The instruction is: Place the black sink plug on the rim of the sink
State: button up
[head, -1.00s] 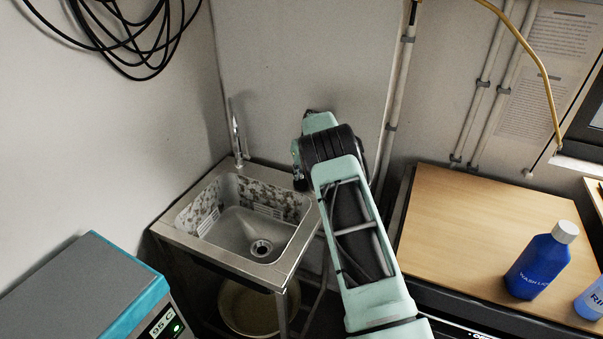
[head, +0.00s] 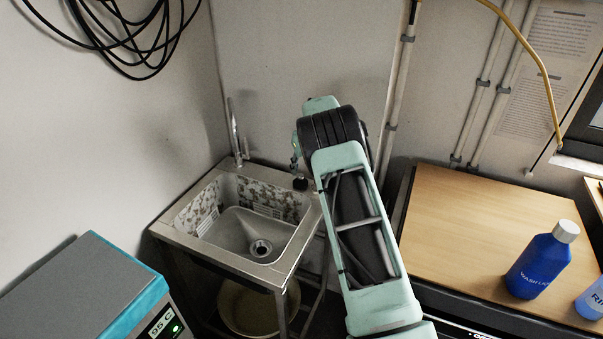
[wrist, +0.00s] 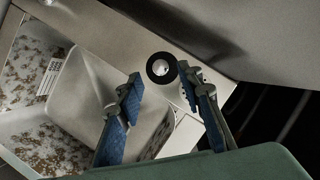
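The black sink plug (head: 300,183) is a small dark disc at the back right corner of the steel sink (head: 170,235). In the wrist view the plug (wrist: 152,71) shows as a black ring with a pale centre and appears to rest flat on the sink's rim (wrist: 110,30). My gripper (wrist: 160,78) is open, its two blue-padded fingers spread to either side of the plug. No clear contact between fingers and plug shows. In the head view my arm hides most of the gripper above the plug.
A tap (head: 236,140) stands at the sink's back left corner. Walls close off the back and left. A grey and teal oven (head: 85,290) is at lower left. A wooden worktop (head: 470,230) with a blue bottle (head: 540,262) is on the right. A bucket (head: 250,307) sits below.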

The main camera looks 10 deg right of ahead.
jog(key=v, duration=0.7)
jog(key=shift+s+r, duration=0.2)
jog(key=shift+r, duration=0.15)
